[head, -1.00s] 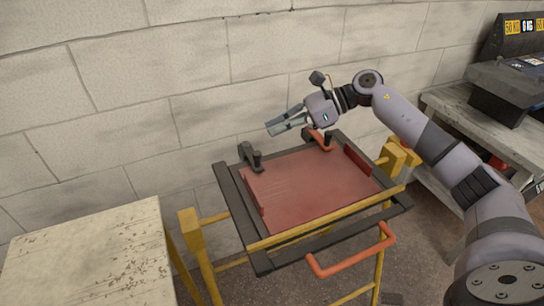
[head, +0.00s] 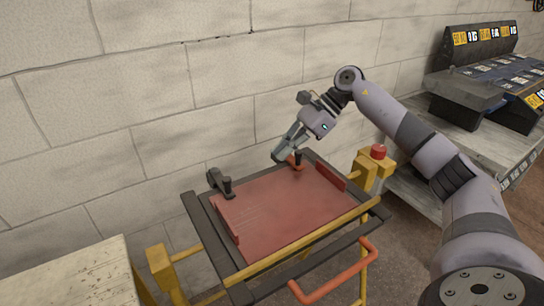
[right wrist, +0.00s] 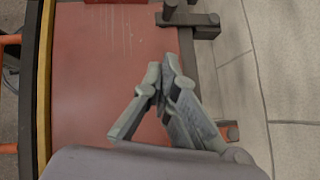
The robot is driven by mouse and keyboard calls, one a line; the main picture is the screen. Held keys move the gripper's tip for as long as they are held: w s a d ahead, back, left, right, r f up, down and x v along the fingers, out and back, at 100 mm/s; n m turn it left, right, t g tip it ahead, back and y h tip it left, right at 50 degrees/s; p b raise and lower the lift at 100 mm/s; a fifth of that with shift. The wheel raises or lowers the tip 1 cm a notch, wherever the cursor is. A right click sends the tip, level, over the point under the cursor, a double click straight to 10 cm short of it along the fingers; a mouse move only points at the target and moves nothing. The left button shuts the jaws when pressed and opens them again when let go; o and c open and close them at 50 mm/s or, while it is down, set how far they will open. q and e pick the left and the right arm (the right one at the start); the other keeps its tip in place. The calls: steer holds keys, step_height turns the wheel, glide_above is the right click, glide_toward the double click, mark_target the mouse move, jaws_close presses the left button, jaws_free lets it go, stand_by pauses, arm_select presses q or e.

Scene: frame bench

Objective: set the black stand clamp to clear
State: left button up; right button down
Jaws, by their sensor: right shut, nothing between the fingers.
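The black stand clamp (head: 216,180) sits at the back left corner of the frame that holds a red panel (head: 275,210). Its dark upright handle stands at the panel's edge. In the right wrist view the black clamp (right wrist: 188,18) is at the top, beyond the fingertips. My right gripper (head: 279,157) is shut and empty. It points down and left, above the frame's back edge, to the right of the black clamp and apart from it. In the right wrist view its fingertips (right wrist: 165,68) appear over the panel's edge. My left gripper is out of view.
An orange clamp (head: 294,162) with a black handle is close to my right gripper, at the frame's back edge. A red button (head: 378,151) tops a yellow post. An orange handle (head: 335,278) juts out in front. A pale table (head: 75,285) stands left; a block wall is behind.

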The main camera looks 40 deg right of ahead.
steer(key=p, duration=0.1)
glide_toward(231, 191)
steer(key=shift+s+d+f, duration=0.15)
steer(key=shift+d+f, duration=0.25)
steer(key=shift+f, duration=0.2)
steer(key=shift+s+d+f, duration=0.1)
steer(key=shift+d+f, duration=0.3)
steer(key=shift+f, duration=0.2)
steer(key=a, duration=0.1)
steer(key=a+p, duration=0.1)
steer(key=w+a, duration=0.1)
steer(key=shift+w+a+f+p, duration=0.1)
steer(key=shift+a+f+p, duration=0.05)
steer(key=shift+f+p, duration=0.15)
steer(key=shift+w+a, duration=0.15)
steer(key=shift+a, duration=0.3)
steer(key=shift+a+f, duration=0.1)
